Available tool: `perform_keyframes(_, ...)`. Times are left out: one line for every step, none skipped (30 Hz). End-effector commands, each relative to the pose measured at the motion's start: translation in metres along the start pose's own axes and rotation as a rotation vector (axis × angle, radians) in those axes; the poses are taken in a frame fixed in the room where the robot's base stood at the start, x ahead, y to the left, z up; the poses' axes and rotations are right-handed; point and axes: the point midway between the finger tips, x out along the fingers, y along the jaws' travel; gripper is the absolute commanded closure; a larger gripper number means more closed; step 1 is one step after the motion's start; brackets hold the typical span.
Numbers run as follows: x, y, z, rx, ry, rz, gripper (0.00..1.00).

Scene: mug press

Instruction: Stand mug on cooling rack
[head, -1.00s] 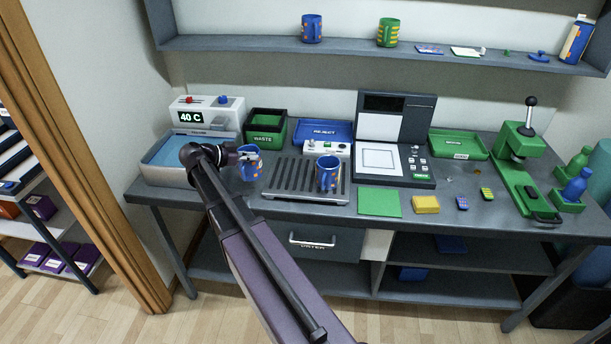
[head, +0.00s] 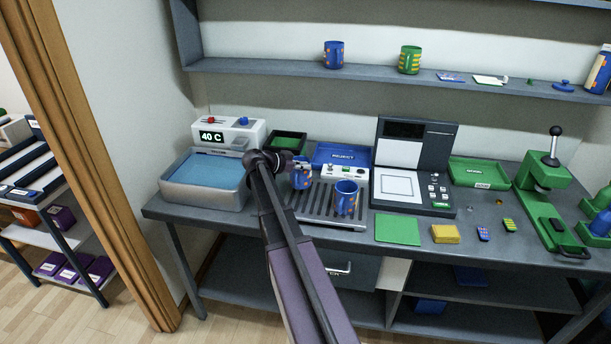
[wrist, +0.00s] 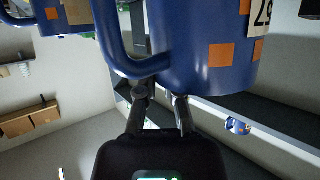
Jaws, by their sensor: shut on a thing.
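My gripper (wrist: 163,98) is shut on a blue mug with orange patches (wrist: 205,60). In the head view this held mug (head: 302,178) is upright at the back left part of the cooling rack (head: 326,217), a dark slatted plate on the bench. I cannot tell whether its base touches the slats. My wrist hides part of it. A second blue mug with orange patches (head: 346,199) stands on the right part of the rack, close to the held one. In the wrist view the held mug's handle is at left, and part of another blue mug (wrist: 62,18) shows beyond it.
A water bath (head: 205,183) reading 40 C stands left of the rack. Behind are the waste bin (head: 288,142) and blue reject tray (head: 341,155). The shelf above holds a blue mug (head: 334,55) and green mug (head: 409,60).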

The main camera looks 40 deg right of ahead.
Motion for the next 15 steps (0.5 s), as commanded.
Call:
perform_keyframes(0.0043, -0.0013, -0.0013, 0.0, 0.001, 0.0, 1.0)
perform_keyframes(0.0056, -0.0014, -0.0018, 0.0, 0.001, 0.0, 1.0)
perform_keyframes(0.0067, -0.0016, -0.0023, 0.0, 0.001, 0.0, 1.0)
perform_keyframes(0.0072, -0.0015, -0.0025, 0.0, 0.001, 0.0, 1.0)
perform_keyframes(0.0074, -0.0015, -0.0026, 0.0, 0.001, 0.0, 1.0)
perform_keyframes(0.0074, -0.0015, -0.0026, 0.0, 0.001, 0.0, 1.0)
perform_keyframes(0.0074, -0.0014, -0.0026, 0.0, 0.001, 0.0, 1.0)
perform_keyframes(0.0073, -0.0013, -0.0026, 0.0, 0.001, 0.0, 1.0)
perform_keyframes(0.0073, -0.0013, -0.0026, 0.0, 0.001, 0.0, 1.0)
perform_keyframes(0.0073, -0.0013, -0.0026, 0.0, 0.001, 0.0, 1.0)
perform_keyframes(0.0072, -0.0012, -0.0026, 0.0, 0.001, 0.0, 1.0)
perform_keyframes(0.0073, -0.0013, -0.0027, 0.0, 0.001, 0.0, 1.0)
perform_keyframes(0.0075, -0.0012, -0.0027, 0.0, 0.001, 0.0, 1.0)
perform_keyframes(0.0081, -0.0014, -0.0028, 0.001, 0.001, 0.0, 1.0)
perform_keyframes(0.0093, -0.0016, -0.0032, 0.001, 0.001, 0.001, 1.0)
